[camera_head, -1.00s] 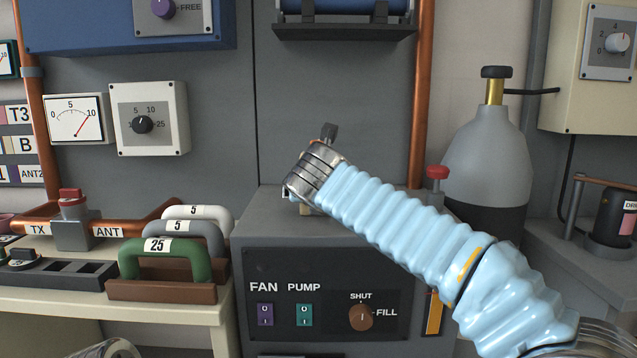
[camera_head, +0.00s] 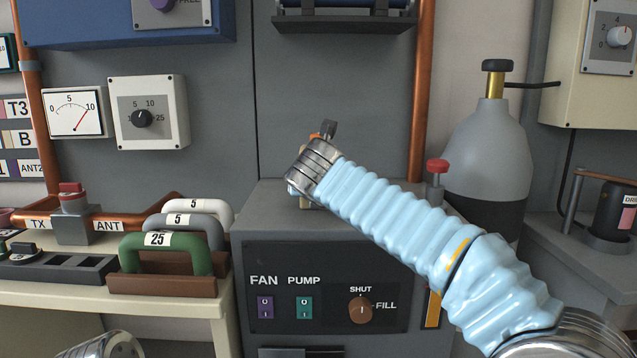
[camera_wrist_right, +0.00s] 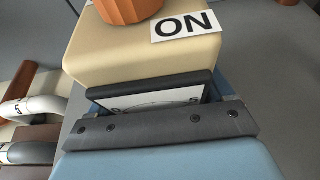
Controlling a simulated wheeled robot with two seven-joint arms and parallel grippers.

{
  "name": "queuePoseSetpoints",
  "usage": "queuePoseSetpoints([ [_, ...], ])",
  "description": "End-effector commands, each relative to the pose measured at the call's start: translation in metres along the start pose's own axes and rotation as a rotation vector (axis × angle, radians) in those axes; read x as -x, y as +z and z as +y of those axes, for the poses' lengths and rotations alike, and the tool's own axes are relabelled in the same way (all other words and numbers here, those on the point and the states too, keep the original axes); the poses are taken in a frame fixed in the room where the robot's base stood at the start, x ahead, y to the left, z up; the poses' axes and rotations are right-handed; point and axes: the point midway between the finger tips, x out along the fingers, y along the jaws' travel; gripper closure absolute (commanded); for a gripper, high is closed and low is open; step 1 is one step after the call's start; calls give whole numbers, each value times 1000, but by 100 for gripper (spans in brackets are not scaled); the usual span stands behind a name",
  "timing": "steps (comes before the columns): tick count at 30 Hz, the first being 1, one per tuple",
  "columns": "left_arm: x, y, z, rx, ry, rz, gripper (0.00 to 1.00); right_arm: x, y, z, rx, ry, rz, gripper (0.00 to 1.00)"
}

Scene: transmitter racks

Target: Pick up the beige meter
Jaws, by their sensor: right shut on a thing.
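The beige meter (camera_wrist_right: 145,50) fills the upper middle of the right wrist view. It is a beige box with an orange knob (camera_wrist_right: 130,8), a white ON label and a dark-framed white dial. My right gripper (camera_wrist_right: 165,125) is shut on it, and its dark bar covers part of the dial. In the head view my right wrist hides most of the meter above the grey cabinet. Only a small beige and orange piece (camera_head: 304,146) shows beside a dark finger. I cannot tell if the meter touches the cabinet top.
The grey FAN/PUMP cabinet (camera_head: 340,230) stands below my right wrist. A grey gas bottle (camera_head: 487,155) and a red-topped valve (camera_head: 437,166) stand to the right. Several coloured handles, including a green one (camera_head: 165,252), stand on the left bench. A shelf (camera_head: 345,24) hangs above.

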Motion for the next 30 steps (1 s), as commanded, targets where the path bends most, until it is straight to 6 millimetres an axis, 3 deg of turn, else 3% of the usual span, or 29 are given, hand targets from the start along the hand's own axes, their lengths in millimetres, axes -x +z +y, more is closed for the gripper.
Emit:
queuePoseSetpoints([
  [8, 19, 0, 8, -2, 1, -1, 0, 14, 34, 0, -2, 1, -5, 65],
  [16, 27, 0, 12, -4, 3, -3, 0, 86, 70, 1, -3, 4, -7, 65],
  [24, 23, 0, 10, -4, 3, -3, 0, 154, 67, 1, 0, 3, -5, 65],
  [30, 24, 0, 10, -4, 3, -3, 0, 176, 67, 1, 0, 0, -3, 65],
])
